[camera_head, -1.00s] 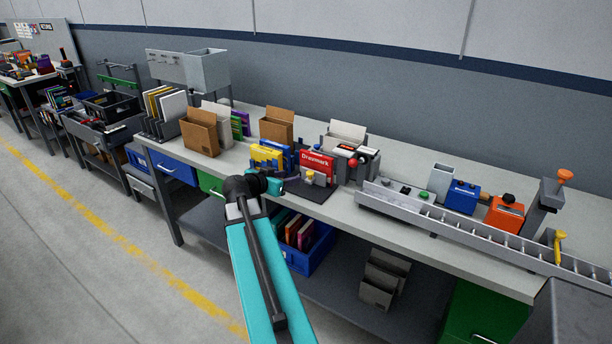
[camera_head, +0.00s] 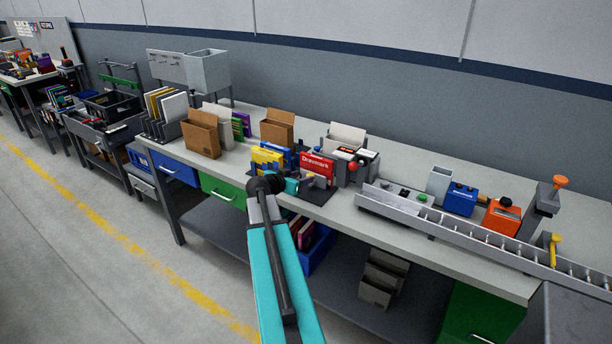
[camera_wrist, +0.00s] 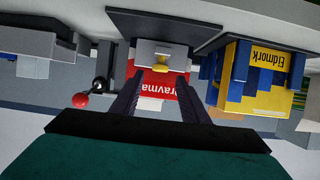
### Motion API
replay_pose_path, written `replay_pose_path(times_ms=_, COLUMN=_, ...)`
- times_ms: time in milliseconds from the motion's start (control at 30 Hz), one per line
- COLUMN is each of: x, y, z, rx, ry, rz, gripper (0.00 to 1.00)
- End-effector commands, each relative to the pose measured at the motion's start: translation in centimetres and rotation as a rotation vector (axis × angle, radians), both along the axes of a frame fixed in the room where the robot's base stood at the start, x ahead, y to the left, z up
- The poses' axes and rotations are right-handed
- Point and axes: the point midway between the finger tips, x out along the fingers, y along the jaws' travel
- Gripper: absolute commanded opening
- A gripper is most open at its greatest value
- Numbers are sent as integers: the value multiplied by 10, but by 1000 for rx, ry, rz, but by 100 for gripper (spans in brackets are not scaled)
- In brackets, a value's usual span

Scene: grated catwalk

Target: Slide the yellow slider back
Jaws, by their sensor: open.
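The yellow slider (camera_wrist: 160,68) is a small knob on a grey block, in front of the red box, seen in the wrist view. My gripper (camera_wrist: 160,88) is open, its two dark fingers reaching toward the slider with one on each side of it. No contact is visible. In the head view my gripper (camera_head: 308,183) is low over the dark base at the bench's front edge, and it hides the slider there. The red box (camera_head: 317,163) stands just behind.
A yellow and blue box (camera_head: 268,158) stands left of my gripper. A grey device with a red ball (camera_head: 351,167) stands to the right, its ball also in the wrist view (camera_wrist: 80,100). A long metal chute (camera_head: 440,225) runs along the bench's right part.

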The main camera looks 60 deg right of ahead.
Motion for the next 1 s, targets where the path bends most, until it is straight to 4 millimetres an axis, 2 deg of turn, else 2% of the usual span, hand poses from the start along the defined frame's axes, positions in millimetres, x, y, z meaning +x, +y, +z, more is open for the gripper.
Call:
replay_pose_path(times_ms=200, x=0, y=-25, z=-8, rx=0, ry=2, rz=0, gripper=41)
replay_pose_path(times_ms=400, x=0, y=-40, z=-15, rx=0, ry=0, rz=-1, gripper=41)
replay_pose_path(times_ms=867, x=-1, y=-46, z=-19, rx=0, ry=0, rz=0, gripper=41)
replay_pose_path(times_ms=1000, x=-1, y=-46, z=-19, rx=0, ry=0, rz=-1, gripper=21)
